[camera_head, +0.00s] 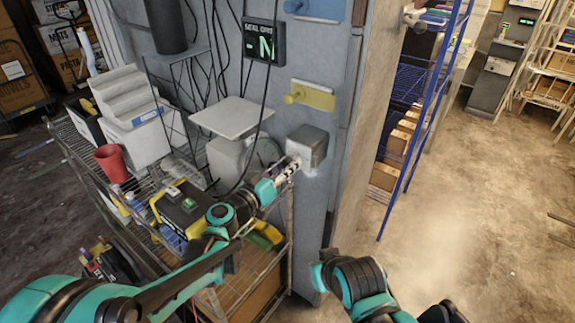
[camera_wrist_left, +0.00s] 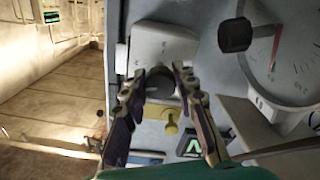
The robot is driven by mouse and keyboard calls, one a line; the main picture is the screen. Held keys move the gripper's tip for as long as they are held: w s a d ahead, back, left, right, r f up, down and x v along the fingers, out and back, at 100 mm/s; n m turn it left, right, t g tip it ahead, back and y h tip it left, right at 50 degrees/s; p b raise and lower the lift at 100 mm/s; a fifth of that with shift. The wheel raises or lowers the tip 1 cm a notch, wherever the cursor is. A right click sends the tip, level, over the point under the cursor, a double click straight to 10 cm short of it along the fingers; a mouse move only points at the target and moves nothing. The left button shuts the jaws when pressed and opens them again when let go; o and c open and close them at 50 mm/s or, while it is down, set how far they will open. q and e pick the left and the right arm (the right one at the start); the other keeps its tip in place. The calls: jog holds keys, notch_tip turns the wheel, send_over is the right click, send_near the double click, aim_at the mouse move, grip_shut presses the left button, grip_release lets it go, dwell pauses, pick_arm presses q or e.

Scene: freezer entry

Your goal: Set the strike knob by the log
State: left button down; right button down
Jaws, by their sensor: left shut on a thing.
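In the head view a grey block (camera_head: 309,143) shows just beyond the fingertips, and the knob is mostly hidden. Above are a yellow plate with a yellow knob (camera_head: 294,97) and a blue plate with a knob (camera_head: 294,6). A dark display (camera_head: 264,42) with green characters hangs beside them. No label tells which knob is the strike knob.
A round dial gauge (camera_wrist_left: 285,60) is close beside the left gripper. A wire cart carries a red cup (camera_head: 112,162), a white stepped box (camera_head: 135,105) and a yellow-black device (camera_head: 182,206). Cables hang down the wall. Blue shelving (camera_head: 420,95) stands right; the floor there is clear.

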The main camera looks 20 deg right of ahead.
pick_arm(q)
jog(key=n, duration=1.1)
jog(key=shift+n, duration=2.1)
jog(key=c, duration=1.2)
grip_release()
jog(key=shift+o, duration=0.2)
